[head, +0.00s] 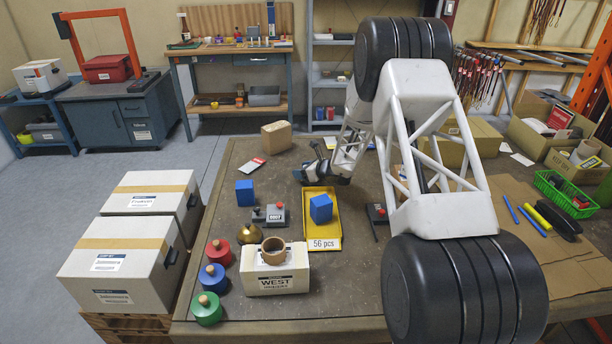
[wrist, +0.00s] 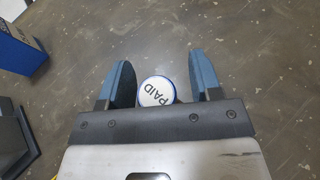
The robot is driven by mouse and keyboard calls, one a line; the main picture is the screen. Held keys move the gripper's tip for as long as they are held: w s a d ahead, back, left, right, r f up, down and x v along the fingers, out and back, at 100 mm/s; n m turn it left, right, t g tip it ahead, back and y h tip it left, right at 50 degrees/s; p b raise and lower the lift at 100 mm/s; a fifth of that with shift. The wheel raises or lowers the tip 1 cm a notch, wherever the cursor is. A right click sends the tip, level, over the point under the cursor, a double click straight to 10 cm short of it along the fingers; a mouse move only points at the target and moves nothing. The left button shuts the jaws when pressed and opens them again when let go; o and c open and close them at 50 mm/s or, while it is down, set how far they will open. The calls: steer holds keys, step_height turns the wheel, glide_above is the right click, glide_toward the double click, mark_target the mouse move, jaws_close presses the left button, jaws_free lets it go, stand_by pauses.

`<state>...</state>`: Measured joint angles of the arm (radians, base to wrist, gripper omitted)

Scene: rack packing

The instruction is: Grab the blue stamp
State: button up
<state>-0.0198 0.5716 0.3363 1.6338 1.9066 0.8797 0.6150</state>
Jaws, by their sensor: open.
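A round piece with a white "PAID" face and a blue rim, which looks like the blue stamp (wrist: 156,91), is in the wrist view. It sits between the two fingers of my gripper (wrist: 160,75), close to the palm edge, which hides its lower part. The fingers are spread with a gap on each side of it, wider on the right. In the head view my gripper (head: 308,167) is low over the middle of the table; I cannot make out the stamp there.
A yellow tray (head: 333,198) holding a blue block (head: 321,208) is just in front of my gripper. Another blue block (head: 245,192), a dark grey device (head: 269,216) and a cardboard box (head: 277,135) stand to the left. Red, blue and green knobbed discs line the front left.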

steer(key=shift+c, duration=0.4)
steer(key=c, duration=0.9)
steer(key=shift+r, duration=0.15)
step_height(320, 180, up, 10)
stand_by(0.4)
